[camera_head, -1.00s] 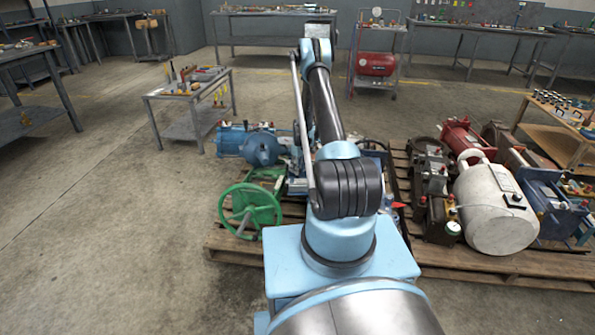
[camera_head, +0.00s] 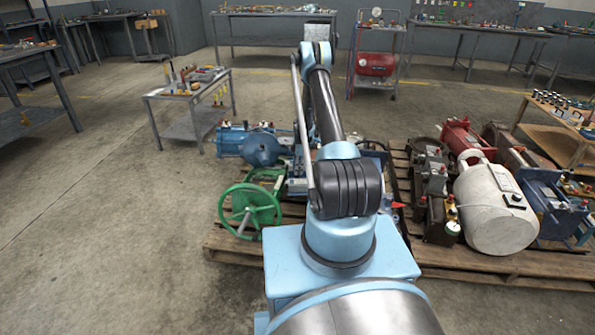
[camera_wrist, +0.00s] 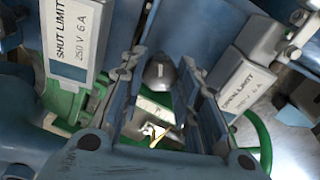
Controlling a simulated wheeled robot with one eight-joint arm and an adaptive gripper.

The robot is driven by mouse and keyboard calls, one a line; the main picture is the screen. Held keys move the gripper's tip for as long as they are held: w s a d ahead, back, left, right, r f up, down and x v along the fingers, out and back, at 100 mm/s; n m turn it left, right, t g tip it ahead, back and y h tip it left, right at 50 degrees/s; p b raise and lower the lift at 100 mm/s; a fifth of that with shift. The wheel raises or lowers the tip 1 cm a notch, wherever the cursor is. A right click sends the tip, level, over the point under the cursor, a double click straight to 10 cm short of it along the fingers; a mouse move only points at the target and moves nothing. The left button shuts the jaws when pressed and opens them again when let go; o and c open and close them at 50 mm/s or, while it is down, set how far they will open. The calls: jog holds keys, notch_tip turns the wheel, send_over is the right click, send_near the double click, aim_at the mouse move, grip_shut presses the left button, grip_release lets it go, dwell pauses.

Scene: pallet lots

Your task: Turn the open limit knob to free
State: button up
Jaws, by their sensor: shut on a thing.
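In the wrist view my gripper (camera_wrist: 163,76) has its two blue-grey fingers closed in on a dark grey round knob (camera_wrist: 160,70) with a light mark on its face. The knob sits between the fingertips. To the right is a grey box labelled OPEN LIMIT (camera_wrist: 240,84). To the left is a box labelled SHUT LIMIT (camera_wrist: 73,38). A small white plate (camera_wrist: 150,112) and a yellow pointer-like piece (camera_wrist: 161,137) show between the fingers. In the head view my arm hides the gripper and the knob.
In the head view a green handwheel (camera_head: 276,209) stands at the pallet's (camera_head: 232,246) left front, beside blue machinery (camera_head: 262,150). A white tank (camera_head: 492,212) and other units crowd the right pallet. Floor at the left is clear.

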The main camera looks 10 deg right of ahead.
jog(key=n, duration=0.7)
jog(key=shift+w, duration=0.25)
jog(key=n, duration=0.3)
jog(key=shift+n+g+h, duration=0.3)
jog(key=shift+n, duration=1.6)
jog(key=shift+a, duration=0.1)
jog(key=o, duration=1.1)
jog(key=shift+s, duration=0.1)
jog(key=r, duration=0.4)
jog(key=w+r, duration=0.1)
jog(key=r, duration=0.2)
jog(key=w+r, duration=0.1)
jog(key=r, duration=0.3)
jog(key=shift+r, duration=0.35)
